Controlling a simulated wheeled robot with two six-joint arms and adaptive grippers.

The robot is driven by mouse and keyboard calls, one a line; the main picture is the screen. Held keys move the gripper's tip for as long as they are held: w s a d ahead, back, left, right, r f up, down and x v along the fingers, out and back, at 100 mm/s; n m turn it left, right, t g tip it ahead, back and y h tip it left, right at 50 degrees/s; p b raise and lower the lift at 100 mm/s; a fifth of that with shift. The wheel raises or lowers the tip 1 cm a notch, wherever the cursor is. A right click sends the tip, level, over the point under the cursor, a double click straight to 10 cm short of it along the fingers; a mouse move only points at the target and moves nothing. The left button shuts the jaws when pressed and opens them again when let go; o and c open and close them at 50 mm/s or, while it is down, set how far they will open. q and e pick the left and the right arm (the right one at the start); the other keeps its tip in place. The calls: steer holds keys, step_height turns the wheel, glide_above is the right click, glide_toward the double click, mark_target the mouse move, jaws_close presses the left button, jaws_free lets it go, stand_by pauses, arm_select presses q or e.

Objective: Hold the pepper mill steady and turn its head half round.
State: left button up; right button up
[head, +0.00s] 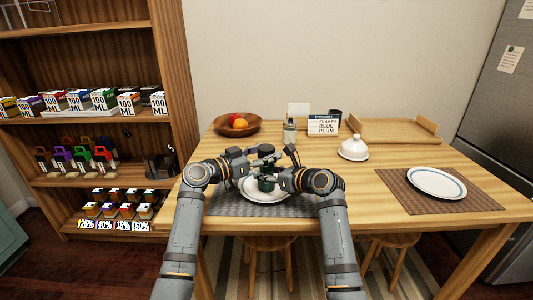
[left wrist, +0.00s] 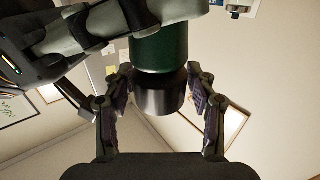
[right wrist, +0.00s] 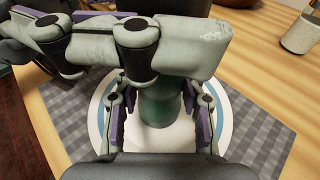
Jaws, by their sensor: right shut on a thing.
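The pepper mill has a dark green body (head: 266,185) and a black head (head: 266,148); it stands upright over the white plate (head: 246,190). My right gripper (head: 272,178) is shut on the green body, which shows between its fingers in the right wrist view (right wrist: 160,108). My left gripper (head: 258,162) is higher, at the head. In the left wrist view the black head (left wrist: 161,92) is between its open fingers, with a gap visible on each side. The arm links hide part of the mill in each view.
The plate lies on a grey placemat (head: 225,205). Behind are a bowl of fruit (head: 223,128), a small bottle (head: 289,133), a sign (head: 323,125), a white domed dish (head: 353,150) and a wooden tray (head: 395,138). Another plate (head: 437,183) lies right. Shelves (head: 160,60) stand left.

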arm_select(q)
steer(key=c, duration=0.8)
steer(key=shift+o, duration=0.2)
steer(key=shift+m+g+h, duration=0.3)
steer(key=shift+g, duration=0.1)
steer(key=shift+w+f+m+g+h, duration=0.1)
steer(key=shift+m+g+h, duration=0.6)
steer(key=shift+m+g, duration=0.75)
steer(key=shift+w+m+g+h, duration=0.1)
steer(key=shift+m+g+h, duration=0.75)
steer(key=shift+g, duration=1.1)
steer(key=shift+s, duration=0.1)
steer(key=shift+s+m+g, duration=0.1)
steer(key=shift+m+g, duration=0.3)
steer(key=shift+g, duration=0.1)
steer(key=o, duration=1.2)
steer(key=a, duration=0.4)
steer(key=s+a, duration=0.1)
steer(key=a, duration=0.7)
steer(key=shift+s, duration=0.2)
